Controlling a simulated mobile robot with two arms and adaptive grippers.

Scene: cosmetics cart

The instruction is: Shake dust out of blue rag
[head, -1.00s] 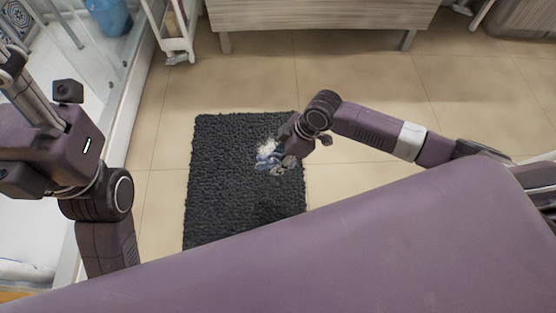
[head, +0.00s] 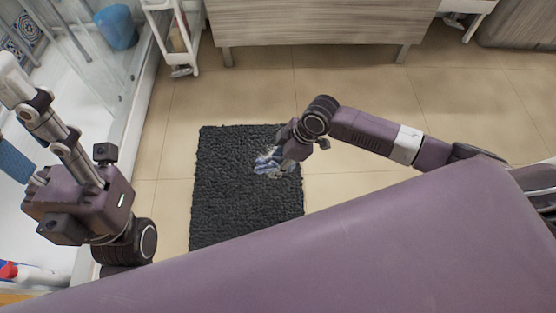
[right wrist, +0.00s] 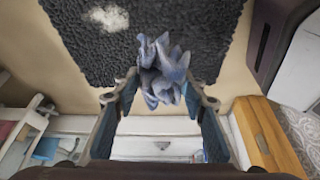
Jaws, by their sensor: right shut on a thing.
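The blue rag (head: 266,162) hangs crumpled from my right gripper (head: 287,157) above the dark mat. In the right wrist view the rag (right wrist: 162,72) is bunched between the fingertips of my right gripper (right wrist: 163,92), which is shut on it. A white dusty patch (right wrist: 107,17) shows on the mat in that view. My left gripper (head: 22,125) is at the left edge, far from the rag. Its fingers look spread and empty, with a blue finger pad showing; its fingertips are partly cut off.
The dark mat (head: 230,195) lies on the beige tiled floor (head: 350,85), with free floor around it. A wooden cabinet (head: 310,25) stands at the back, beside a white rack (head: 176,40). A glass shower enclosure (head: 85,60) with a blue bucket (head: 117,27) is at left.

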